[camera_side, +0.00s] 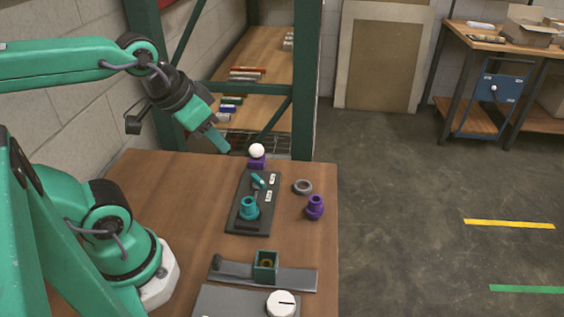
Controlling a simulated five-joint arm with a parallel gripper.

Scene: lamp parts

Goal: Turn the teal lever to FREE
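The teal lever (258,181) sits on a dark board (238,213) near the far right of the brown table. Two small white labels (270,187) are to the right of the lever; their words are too small to read. A teal lamp part (249,209) stands at the near end of the same board. My gripper (222,146) hangs in the air above the table's far side, up and left of the lever, pointing down and right. It is apart from the lever, and the gap between its fingers cannot be made out.
A white ball on a purple base (257,157) stands just beyond the board. A grey ring (302,187) and a purple part (315,207) are to its right. A grey plate with a green box (265,265) and a white dial (281,302) lie nearer. The table's left middle is clear.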

